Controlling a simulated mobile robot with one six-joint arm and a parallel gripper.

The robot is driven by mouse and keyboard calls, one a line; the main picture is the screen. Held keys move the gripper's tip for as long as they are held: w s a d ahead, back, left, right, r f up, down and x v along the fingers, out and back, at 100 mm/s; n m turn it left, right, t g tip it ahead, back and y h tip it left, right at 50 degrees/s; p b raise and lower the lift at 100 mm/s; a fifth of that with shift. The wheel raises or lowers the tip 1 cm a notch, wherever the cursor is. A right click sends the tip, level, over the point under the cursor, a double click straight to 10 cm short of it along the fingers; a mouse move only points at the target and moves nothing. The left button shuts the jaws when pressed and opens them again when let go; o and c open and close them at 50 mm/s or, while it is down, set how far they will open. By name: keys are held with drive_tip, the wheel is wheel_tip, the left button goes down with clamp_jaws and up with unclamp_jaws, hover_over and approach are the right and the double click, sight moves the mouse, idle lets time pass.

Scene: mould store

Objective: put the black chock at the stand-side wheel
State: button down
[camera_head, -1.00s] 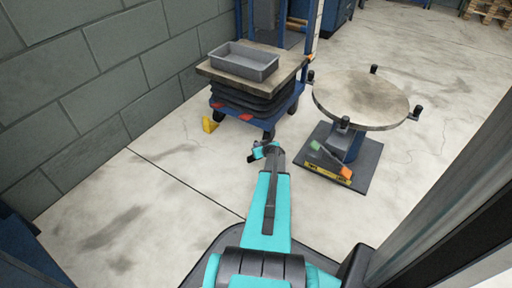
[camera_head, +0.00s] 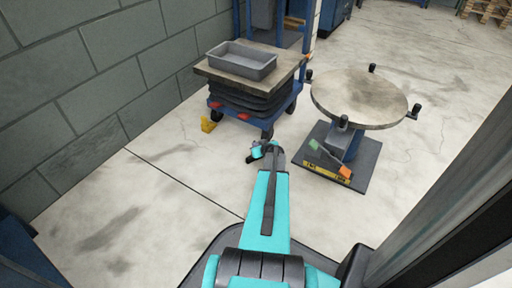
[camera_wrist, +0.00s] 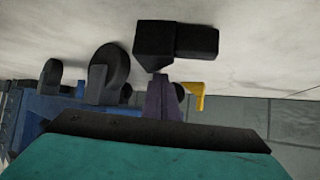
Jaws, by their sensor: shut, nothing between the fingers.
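The black chock (camera_wrist: 178,42) shows in the wrist view as a dark angular block on the floor. It is just beyond the fingertips; whether they touch it I cannot tell. My gripper (camera_wrist: 162,82) is shut and empty, pointing at the chock. In the head view my gripper (camera_head: 253,153) is low in front of the lift cart, and I cannot clearly separate the chock from it. The cart's stand-side wheel (camera_head: 267,132) is just behind the gripper. A wheel (camera_wrist: 107,72) also stands close to the chock in the upside-down wrist view, apart from it.
The lift cart (camera_head: 284,108) carries a grey tray (camera_head: 242,60). A yellow chock (camera_head: 207,125) sits by its left wheel. To the right is a round-topped stand (camera_head: 358,98) on a dark base plate (camera_head: 365,170). A block wall (camera_head: 90,90) runs along the left. Floor at front left is clear.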

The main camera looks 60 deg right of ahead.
drive_tip(key=shift+a+r+b, duration=0.1)
drive_tip(key=shift+r+b, duration=0.15)
drive_tip(key=shift+b, duration=0.15)
drive_tip(key=s+a, duration=0.2)
drive_tip(key=s, duration=0.1)
drive_tip(key=s+a+p, duration=0.1)
drive_tip(key=s+a, duration=0.1)
drive_tip(key=s, duration=0.1)
drive_tip(key=s+a, duration=0.2)
drive_tip(key=s, duration=0.2)
drive_tip(key=shift+a+r+p, duration=0.15)
drive_tip(key=shift+a+p, duration=0.15)
drive_tip(key=shift+p, duration=0.1)
